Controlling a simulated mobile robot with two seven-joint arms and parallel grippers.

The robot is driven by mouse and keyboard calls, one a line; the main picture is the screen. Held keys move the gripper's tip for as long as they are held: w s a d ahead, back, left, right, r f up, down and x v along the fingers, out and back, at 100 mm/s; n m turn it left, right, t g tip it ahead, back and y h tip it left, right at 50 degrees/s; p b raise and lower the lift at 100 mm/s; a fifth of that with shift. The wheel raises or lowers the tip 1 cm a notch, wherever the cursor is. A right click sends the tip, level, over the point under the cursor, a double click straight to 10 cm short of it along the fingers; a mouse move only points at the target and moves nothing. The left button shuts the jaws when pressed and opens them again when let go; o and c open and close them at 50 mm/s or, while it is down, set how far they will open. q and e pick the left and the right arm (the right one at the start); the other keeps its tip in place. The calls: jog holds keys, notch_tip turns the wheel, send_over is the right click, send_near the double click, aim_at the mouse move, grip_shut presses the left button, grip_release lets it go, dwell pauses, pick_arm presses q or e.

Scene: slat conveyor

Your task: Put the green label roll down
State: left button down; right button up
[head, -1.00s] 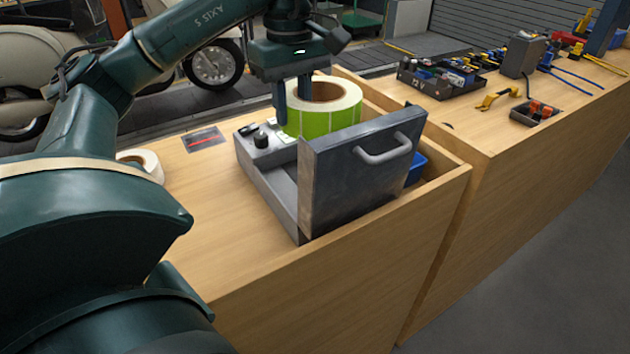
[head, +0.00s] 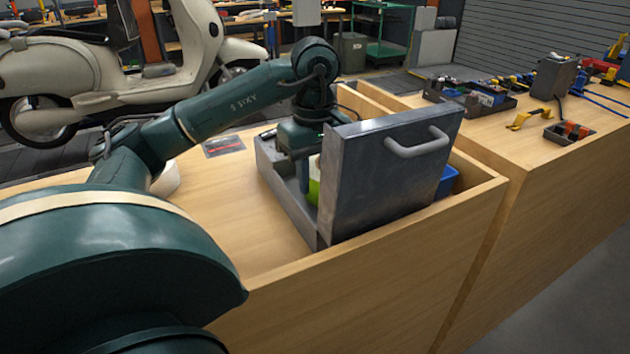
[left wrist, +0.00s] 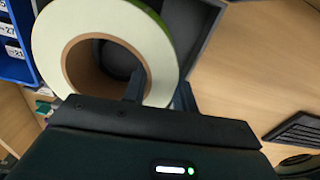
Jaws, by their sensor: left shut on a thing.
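The green label roll (head: 313,188) shows only as a green and white sliver in the head view, mostly hidden behind an upright grey panel. In the left wrist view the roll (left wrist: 48,42) shows its pale end face, brown core and green outer side. My left gripper (left wrist: 160,92) is shut on the roll's wall, one finger in the core and one outside. In the head view my left gripper (head: 303,168) points down over the grey device (head: 284,200), its fingertips partly hidden. Whether the roll touches the device is hidden. My right gripper is not in view.
The grey panel (head: 390,180) with a handle stands at the device's front. A blue bin (head: 447,181) is right of it. A pale roll (head: 168,180) lies at left, partly behind my arm. Bare wood (head: 225,200) lies between. Tools and trays occupy the right-hand bench (head: 480,125).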

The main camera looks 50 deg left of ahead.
pick_arm(q)
jog(key=shift+f, duration=0.4)
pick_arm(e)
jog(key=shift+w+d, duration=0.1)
pick_arm(q)
jog(key=c, duration=1.4)
grip_release()
jog(key=shift+f, duration=0.1)
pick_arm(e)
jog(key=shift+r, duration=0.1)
pick_arm(q)
notch_tip(320, 180, up, 8)
jog(key=p, duration=0.3)
jog(key=shift+f, duration=0.1)
notch_tip(320, 180, up, 4)
jog(key=shift+f+p, duration=0.15)
jog(key=shift+p, duration=1.1)
jog(key=shift+r, duration=0.4)
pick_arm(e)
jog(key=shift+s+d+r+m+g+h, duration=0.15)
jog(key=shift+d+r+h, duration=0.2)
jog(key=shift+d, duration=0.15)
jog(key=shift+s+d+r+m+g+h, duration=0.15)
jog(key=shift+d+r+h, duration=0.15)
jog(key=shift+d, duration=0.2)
